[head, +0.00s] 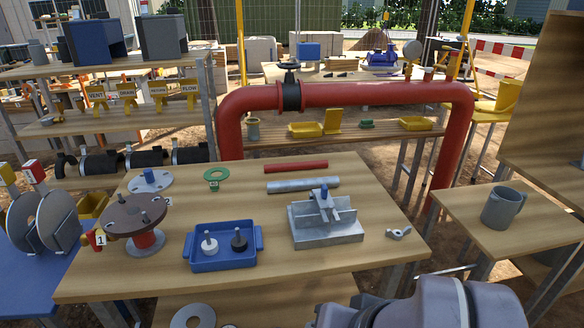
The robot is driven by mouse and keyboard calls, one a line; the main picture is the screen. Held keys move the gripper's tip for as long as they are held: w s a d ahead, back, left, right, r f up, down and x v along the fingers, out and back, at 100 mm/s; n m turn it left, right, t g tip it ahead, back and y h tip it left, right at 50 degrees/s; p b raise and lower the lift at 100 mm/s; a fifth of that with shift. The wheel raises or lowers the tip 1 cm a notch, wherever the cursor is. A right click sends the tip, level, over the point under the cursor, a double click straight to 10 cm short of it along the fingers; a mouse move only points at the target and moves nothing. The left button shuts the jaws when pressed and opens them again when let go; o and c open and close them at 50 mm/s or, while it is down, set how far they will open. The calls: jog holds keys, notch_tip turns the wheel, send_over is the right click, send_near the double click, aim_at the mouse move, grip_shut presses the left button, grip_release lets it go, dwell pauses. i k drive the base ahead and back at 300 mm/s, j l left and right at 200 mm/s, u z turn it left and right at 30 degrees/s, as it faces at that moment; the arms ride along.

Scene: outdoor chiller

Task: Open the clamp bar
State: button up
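A grey metal clamp fixture (335,232) stands on the right half of the wooden workbench. It has a raised back plate and a V-shaped bed. A short metal clamp bar (325,204) crosses over its middle, with a blue knob at its upper end. Whether the bar is latched is too small to tell. A loose grey wing nut (399,233) lies on the bench right of the fixture. Links of my arm show at the bottom right, in front of the bench and apart from the fixture. My gripper's fingers are not visible.
On the workbench (290,262), a blue tray (225,262) holds a white and a black piece. A brown flange (134,214) stands left. A grey tube (303,186) and red tube (296,167) lie behind the fixture. A red pipe (375,94) arches behind. The bench's front right is clear.

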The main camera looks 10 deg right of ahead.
aim_at(322, 195)
jog(key=i+j, duration=0.15)
jog(key=i, duration=0.4)
jog(key=i+j, duration=0.1)
jog(key=i, duration=0.4)
jog(key=z, duration=0.05)
